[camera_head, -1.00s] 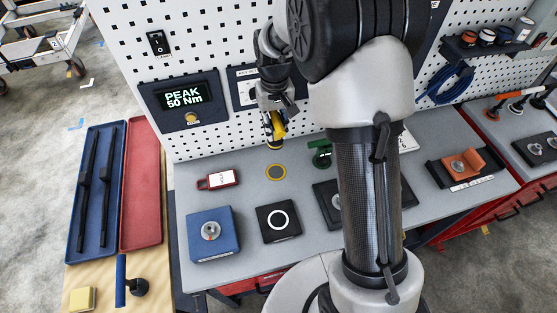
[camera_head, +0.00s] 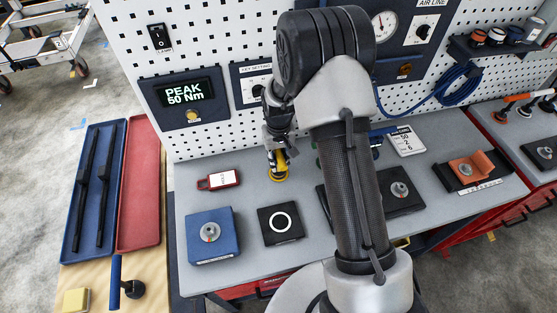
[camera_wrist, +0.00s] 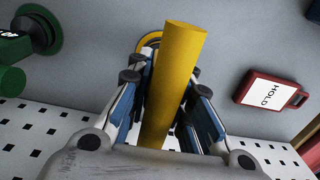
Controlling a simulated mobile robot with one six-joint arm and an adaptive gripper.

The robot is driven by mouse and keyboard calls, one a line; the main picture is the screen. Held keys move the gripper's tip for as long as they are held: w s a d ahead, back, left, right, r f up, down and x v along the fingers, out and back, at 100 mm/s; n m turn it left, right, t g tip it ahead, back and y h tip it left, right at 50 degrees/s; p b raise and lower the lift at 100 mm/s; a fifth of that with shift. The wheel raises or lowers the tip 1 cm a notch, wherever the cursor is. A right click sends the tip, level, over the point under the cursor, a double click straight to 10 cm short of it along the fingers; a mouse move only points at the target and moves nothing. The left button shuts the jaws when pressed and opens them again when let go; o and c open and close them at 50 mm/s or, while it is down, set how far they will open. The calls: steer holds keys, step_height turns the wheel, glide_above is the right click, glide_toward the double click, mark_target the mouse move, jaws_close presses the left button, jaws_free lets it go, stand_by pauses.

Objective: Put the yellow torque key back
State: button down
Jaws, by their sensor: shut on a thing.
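The yellow torque key (camera_head: 280,164) is in my gripper (camera_head: 275,160), low over the grey bench at the yellow-ringed spot. In the wrist view, its yellow bar (camera_wrist: 176,75) stands up between the two blue-padded fingers of my gripper (camera_wrist: 166,95). Part of a yellow ring (camera_wrist: 149,40) shows behind the bar. In the head view the key and gripper cover most of that spot. I cannot tell whether the key touches the bench.
A red HOLD tag (camera_head: 219,180) lies left of my gripper. A green key (camera_wrist: 33,32) stands close by. The pegboard (camera_head: 225,50) rises behind.

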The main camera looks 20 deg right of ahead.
steer(key=shift+r, duration=0.1)
steer(key=c, duration=1.9)
jaws_free()
steer(key=shift+f, duration=0.2)
steer(key=o, duration=0.5)
steer(key=shift+c, duration=0.2)
